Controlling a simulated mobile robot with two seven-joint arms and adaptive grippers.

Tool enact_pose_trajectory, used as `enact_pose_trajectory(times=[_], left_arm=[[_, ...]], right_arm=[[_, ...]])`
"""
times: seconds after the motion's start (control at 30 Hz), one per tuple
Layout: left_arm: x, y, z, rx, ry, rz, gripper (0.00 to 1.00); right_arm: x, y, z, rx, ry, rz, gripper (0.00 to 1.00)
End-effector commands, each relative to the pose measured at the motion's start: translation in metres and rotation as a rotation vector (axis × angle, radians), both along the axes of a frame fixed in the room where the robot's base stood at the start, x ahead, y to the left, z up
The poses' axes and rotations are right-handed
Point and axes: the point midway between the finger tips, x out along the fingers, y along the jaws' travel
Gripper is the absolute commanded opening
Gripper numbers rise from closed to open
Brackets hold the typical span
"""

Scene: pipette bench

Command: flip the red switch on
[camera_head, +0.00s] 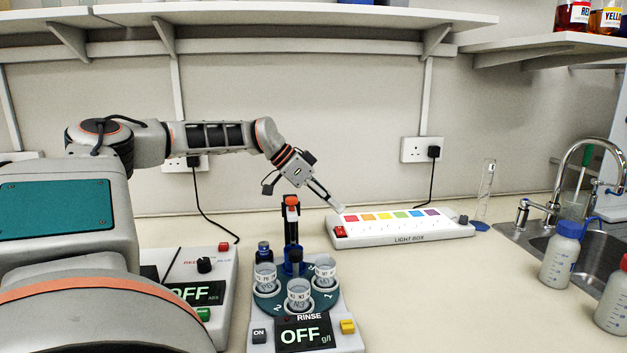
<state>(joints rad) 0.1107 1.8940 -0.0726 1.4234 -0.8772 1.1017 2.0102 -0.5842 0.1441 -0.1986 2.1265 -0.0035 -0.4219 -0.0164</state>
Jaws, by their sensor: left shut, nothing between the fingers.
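A small red switch (340,232) sits at the left front corner of the white light box (455,232), which has a row of coloured squares on top. I cannot tell its on or off position at this size. My left gripper (339,207) reaches in from the left and points down to the right. Its fingers are shut and empty. In the picture the fingertips are just above the box's left back corner, a little above the switch; I cannot tell whether they touch the box. My right gripper is out of view.
A rinse device (347,342) reading OFF holds several cups and a stand with an orange-red top (291,201). Another device (226,290) reading OFF is partly behind my arm. Bottles (560,255) and a sink (597,257) are at right. The front middle bench is clear.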

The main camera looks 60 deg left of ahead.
Motion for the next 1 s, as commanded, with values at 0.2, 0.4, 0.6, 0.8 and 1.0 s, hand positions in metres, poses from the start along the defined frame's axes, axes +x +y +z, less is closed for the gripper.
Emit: enact_pose_trajectory(times=[0.2,0.4,0.6,0.8,1.0], left_arm=[[-0.035,0.012,0.043,-0.001,-0.010,0.000,0.00],[-0.055,0.019,0.059,-0.001,-0.003,0.000,0.00],[-0.064,0.022,0.065,-0.001,0.002,0.001,0.00],[-0.064,0.023,0.064,-0.002,0.003,-0.001,0.00],[-0.064,0.022,0.064,-0.002,0.003,0.000,0.00]], right_arm=[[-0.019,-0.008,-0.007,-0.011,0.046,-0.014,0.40],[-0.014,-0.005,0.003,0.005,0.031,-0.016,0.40],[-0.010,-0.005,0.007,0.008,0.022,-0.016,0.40],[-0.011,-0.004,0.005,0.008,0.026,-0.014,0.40],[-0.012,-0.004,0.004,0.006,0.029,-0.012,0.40]])
